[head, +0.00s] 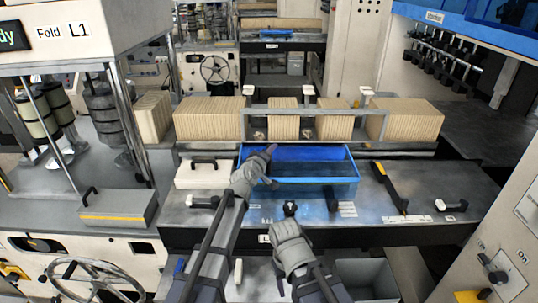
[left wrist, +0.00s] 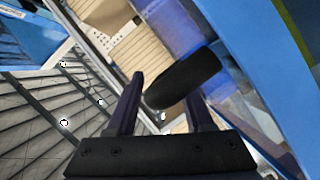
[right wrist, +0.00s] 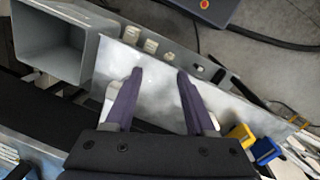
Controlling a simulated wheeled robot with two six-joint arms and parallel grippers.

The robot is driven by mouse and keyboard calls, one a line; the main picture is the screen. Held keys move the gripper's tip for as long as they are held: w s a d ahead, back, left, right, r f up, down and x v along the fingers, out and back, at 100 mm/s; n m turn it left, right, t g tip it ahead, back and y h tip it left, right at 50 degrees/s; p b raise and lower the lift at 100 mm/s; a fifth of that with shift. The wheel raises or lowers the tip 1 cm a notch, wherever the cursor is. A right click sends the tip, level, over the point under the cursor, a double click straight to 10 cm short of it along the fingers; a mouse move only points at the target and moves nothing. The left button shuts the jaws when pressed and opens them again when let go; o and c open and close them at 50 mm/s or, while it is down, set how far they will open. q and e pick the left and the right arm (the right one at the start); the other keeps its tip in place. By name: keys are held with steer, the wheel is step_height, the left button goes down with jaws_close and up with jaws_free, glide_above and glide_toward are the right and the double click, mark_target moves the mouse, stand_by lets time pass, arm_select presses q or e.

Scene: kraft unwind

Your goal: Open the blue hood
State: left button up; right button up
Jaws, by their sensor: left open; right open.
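The blue hood (head: 318,180), a blue-framed box with see-through panels, sits in the middle of the machine bed in the head view. My left gripper (head: 268,163) is at its left front, over its frame. In the left wrist view the hood's blue frame (left wrist: 258,85) runs diagonally at the right. A dark rounded bar (left wrist: 183,78), perhaps a handle, lies at the open fingertips of my left gripper (left wrist: 168,90); I cannot tell if they touch. My right gripper (head: 290,207) is open and empty in front of the hood, and shows in the right wrist view (right wrist: 160,75).
Stacks of kraft board (head: 209,118) stand in a row behind the hood. A white block with a black handle (head: 203,174) is at its left and a yellow-black lever (head: 385,185) at its right. A grey bin (right wrist: 52,45) lies below at the front.

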arm_select(q)
jaws_close()
stand_by(0.4)
stand_by(1.0)
